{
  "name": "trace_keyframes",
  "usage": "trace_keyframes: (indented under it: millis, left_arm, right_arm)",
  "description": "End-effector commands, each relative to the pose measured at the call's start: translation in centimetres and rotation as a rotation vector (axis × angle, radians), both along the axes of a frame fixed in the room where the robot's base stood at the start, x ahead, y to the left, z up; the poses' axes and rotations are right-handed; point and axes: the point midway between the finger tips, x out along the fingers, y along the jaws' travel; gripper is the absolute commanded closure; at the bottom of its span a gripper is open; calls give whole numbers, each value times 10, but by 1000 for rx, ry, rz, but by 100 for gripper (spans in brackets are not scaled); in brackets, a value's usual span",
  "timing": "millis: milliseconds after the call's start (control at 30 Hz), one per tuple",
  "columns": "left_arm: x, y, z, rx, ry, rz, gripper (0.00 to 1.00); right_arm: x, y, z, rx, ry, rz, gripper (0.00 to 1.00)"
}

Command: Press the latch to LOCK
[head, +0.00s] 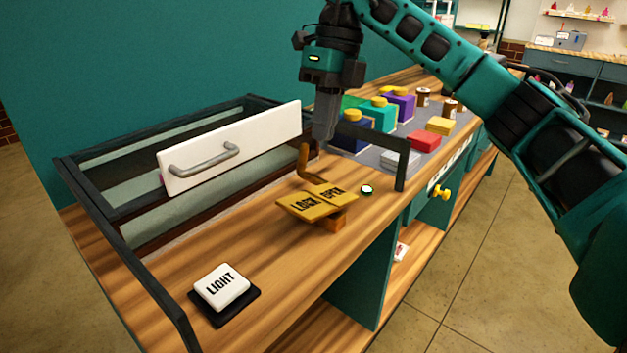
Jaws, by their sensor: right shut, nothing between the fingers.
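The latch is a yellow two-part rocker plate on the wooden counter, with a LOCK half (291,207) on the left and an OPEN half (341,187) on the right. A bent orange-brown piece (304,162) stands up behind it. I cannot tell for sure which half sits lower. My right gripper (322,136) points down above and behind the latch, shut and empty, apart from the plate. My left gripper is not in view.
A glass-sided case with a white handled front (270,137) stands left of the latch. A LIGHT button (222,288) is at the near left. A small round green-rimmed button (367,190) and a dark bracket (401,168) are to the right. Coloured boxes (424,140) stand behind.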

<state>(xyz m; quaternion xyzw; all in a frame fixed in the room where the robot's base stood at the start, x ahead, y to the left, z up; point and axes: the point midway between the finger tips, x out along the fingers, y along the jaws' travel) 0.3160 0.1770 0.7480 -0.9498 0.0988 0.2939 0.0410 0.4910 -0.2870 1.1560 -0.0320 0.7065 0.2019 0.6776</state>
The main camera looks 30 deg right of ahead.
Motion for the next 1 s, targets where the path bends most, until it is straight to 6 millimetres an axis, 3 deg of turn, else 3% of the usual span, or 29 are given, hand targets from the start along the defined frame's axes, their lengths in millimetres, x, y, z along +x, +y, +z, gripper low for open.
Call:
trace_keyframes:
  millis: [600,800,1000]
  left_arm:
    - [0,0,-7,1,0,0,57]
    - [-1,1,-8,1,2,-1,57]
    - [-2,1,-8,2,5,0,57]
  right_arm:
    - [-10,25,-110,0,3,1,100]
    - [-11,30,-129,0,1,0,100]
    - [-11,32,-134,1,-1,0,100]
